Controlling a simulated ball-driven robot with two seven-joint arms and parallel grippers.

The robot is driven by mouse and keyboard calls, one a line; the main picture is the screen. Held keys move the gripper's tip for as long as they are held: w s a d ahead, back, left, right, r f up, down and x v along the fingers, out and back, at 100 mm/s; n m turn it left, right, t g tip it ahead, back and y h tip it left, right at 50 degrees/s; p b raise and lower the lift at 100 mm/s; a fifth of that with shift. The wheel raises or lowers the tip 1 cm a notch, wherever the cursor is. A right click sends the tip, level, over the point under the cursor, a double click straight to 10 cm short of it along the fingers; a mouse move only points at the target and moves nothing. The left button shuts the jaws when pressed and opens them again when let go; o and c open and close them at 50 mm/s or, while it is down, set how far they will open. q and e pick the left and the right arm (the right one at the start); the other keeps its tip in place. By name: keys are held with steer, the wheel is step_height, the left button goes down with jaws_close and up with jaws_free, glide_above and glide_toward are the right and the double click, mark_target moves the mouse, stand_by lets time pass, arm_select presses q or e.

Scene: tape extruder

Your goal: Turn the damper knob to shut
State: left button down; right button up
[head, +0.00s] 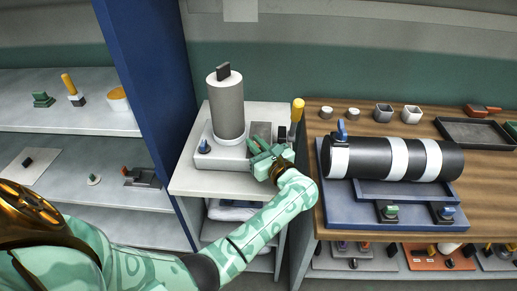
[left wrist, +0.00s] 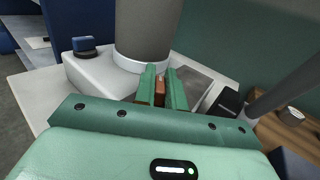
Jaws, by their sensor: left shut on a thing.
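A white unit (head: 222,155) stands on a pale bench top, with a grey upright cylinder (head: 227,108) and a dark tab (head: 223,71) on top of it. A blue knob (head: 204,147) sits at the unit's left front. My left gripper (head: 258,149) is at the unit's right front. In the left wrist view its green fingers are shut on a small orange-brown piece (left wrist: 159,92) just in front of the cylinder's foot. The fingers hide most of this piece, and I cannot tell which way it is turned. My right gripper is not in view.
A yellow-topped lever (head: 297,110) stands close to the right of my left gripper. A black-and-white roll (head: 398,160) lies on a blue stand on the wooden bench. A blue upright panel (head: 150,100) bounds the bench at left.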

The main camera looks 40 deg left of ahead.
arm_select(q)
steer(key=shift+f+n+g+y+b, duration=0.1)
steer(key=shift+n+g+y+b, duration=0.3)
steer(key=shift+n+g+b, duration=0.6)
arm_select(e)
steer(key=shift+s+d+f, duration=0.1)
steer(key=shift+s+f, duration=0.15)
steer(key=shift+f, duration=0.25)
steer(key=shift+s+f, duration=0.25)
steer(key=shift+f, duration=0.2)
arm_select(q)
steer(key=shift+g, duration=0.4)
steer(key=c, duration=1.5)
jaws_free()
steer(key=shift+o, duration=0.2)
